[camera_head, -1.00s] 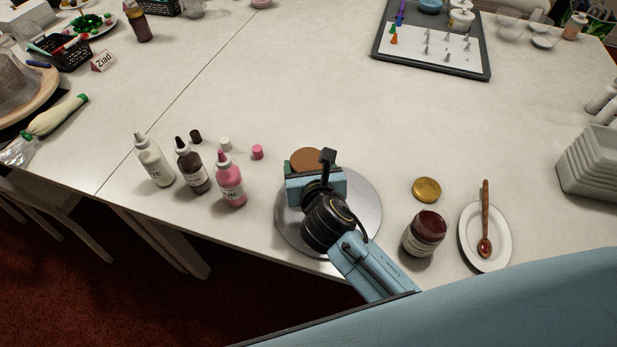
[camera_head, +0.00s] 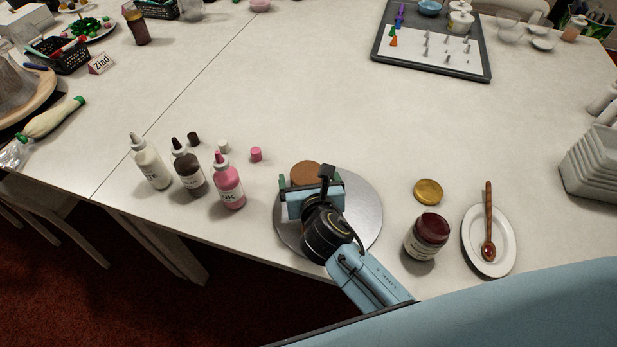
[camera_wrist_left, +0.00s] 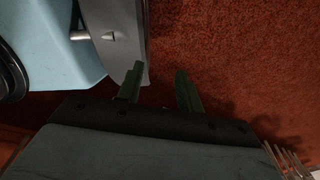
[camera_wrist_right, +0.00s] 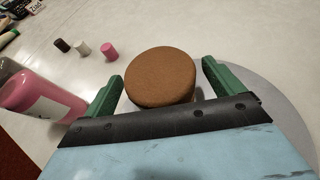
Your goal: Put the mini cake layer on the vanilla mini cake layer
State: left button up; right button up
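A round brown mini cake layer (camera_head: 306,171) is over the silver turntable (camera_head: 362,218) at the near table edge. It also shows in the right wrist view (camera_wrist_right: 160,78), level and between the fingers. My right gripper (camera_head: 312,192) is around it, with its green fingers (camera_wrist_right: 160,85) spread wider than the cake. A gap shows at the right finger; the left finger is very close to the cake. I see no separate vanilla layer; anything under the brown one is hidden. My left gripper (camera_wrist_left: 160,82) is open and empty over the red floor, outside the head view.
White, brown and pink bottles (camera_head: 229,187) stand left of the turntable. A red jar (camera_head: 428,236), a gold lid (camera_head: 428,191) and a plate (camera_head: 505,258) with a spoon are at the right. A dark tray (camera_head: 480,72) lies at the back. The table's middle is clear.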

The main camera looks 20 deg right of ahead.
pick_arm(q)
jog(key=shift+d, duration=0.15)
pick_arm(e)
jog(key=shift+s+r, duration=0.15)
jog(key=shift+r, duration=0.1)
jog(key=p+v, duration=0.2)
jog(key=v, duration=0.8)
jog(key=shift+s+r+p, duration=0.1)
jog(key=shift+s+p, duration=0.2)
jog(key=shift+s+a+r, duration=0.1)
jog(key=shift+s+r, duration=0.1)
jog(key=shift+s, duration=0.25)
pick_arm(q)
jog(key=shift+w+d+r+h, duration=0.1)
jog(key=shift+d+r+h, duration=0.2)
jog(key=shift+d+r, duration=0.95)
